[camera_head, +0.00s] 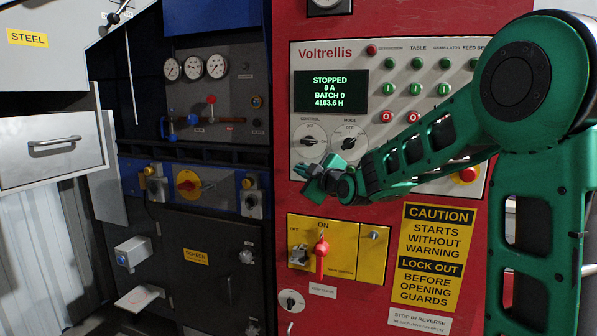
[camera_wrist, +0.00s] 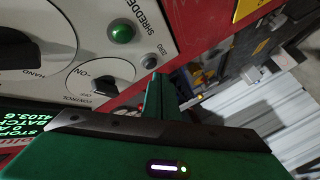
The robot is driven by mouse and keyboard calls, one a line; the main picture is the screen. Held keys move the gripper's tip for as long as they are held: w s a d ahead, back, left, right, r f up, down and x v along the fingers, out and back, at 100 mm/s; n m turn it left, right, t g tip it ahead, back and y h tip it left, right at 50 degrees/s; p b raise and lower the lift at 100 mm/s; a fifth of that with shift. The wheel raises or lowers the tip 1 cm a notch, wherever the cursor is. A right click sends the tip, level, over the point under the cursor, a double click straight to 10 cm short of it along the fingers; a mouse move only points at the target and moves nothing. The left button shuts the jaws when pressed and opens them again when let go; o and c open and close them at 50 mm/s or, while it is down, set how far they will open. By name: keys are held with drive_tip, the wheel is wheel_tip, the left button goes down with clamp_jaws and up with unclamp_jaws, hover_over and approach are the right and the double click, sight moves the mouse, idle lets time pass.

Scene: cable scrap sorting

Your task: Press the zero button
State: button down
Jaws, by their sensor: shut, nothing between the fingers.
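The zero button (camera_wrist: 149,61) is a small grey round button on the light control panel (camera_wrist: 185,18), with a small "ZERO" label beside it in the wrist view. It sits near the panel's edge, below the green shredder light (camera_wrist: 121,33). My gripper (camera_wrist: 160,82) is shut and empty, with its green fingertips just below the button in that picture. I cannot tell whether they touch the panel. In the head view my gripper (camera_head: 312,184) is at the panel's lower left, below the control knob (camera_head: 309,141); the button is not visible there and seems hidden behind the gripper.
The mode knob (camera_head: 349,142), red stop buttons (camera_head: 386,117) and red emergency button (camera_head: 467,175) are on the same panel. The display (camera_head: 331,91) reads "STOPPED". Below are a yellow switch plate (camera_head: 371,268) with a red handle (camera_head: 321,256) and a caution sign (camera_head: 431,258).

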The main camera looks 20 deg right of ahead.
drive_tip(key=shift+s+a, duration=0.1)
drive_tip(key=s+a, duration=0.1)
drive_tip(key=s, duration=0.1)
drive_tip(key=s+a, duration=0.2)
idle(0.7)
drive_tip(key=shift+d, duration=0.1)
idle(0.4)
drive_tip(key=s+d+f+m+g+h, duration=0.2)
drive_tip(key=s+d+f+m+g, duration=0.2)
drive_tip(key=s+d+f, duration=0.4)
drive_tip(key=s+d+f+m+g+h, duration=0.2)
drive_tip(key=s+d+f+m+g, duration=0.4)
drive_tip(key=s, duration=0.5)
drive_tip(key=s+d+f+m+g, duration=0.1)
drive_tip(key=s+f+m+g, duration=0.1)
drive_tip(key=s, duration=0.7)
drive_tip(key=s+d+f+m+g, duration=0.1)
drive_tip(key=s+f+m+g, duration=0.1)
drive_tip(key=s, duration=0.8)
drive_tip(key=s+f+m+g+y, duration=0.1)
drive_tip(key=s+f+m+g, duration=0.2)
drive_tip(key=s, duration=0.6)
drive_tip(key=shift+s+d+f+m, duration=0.3)
drive_tip(key=shift+d+f+m, duration=0.15)
drive_tip(key=shift+m, duration=0.15)
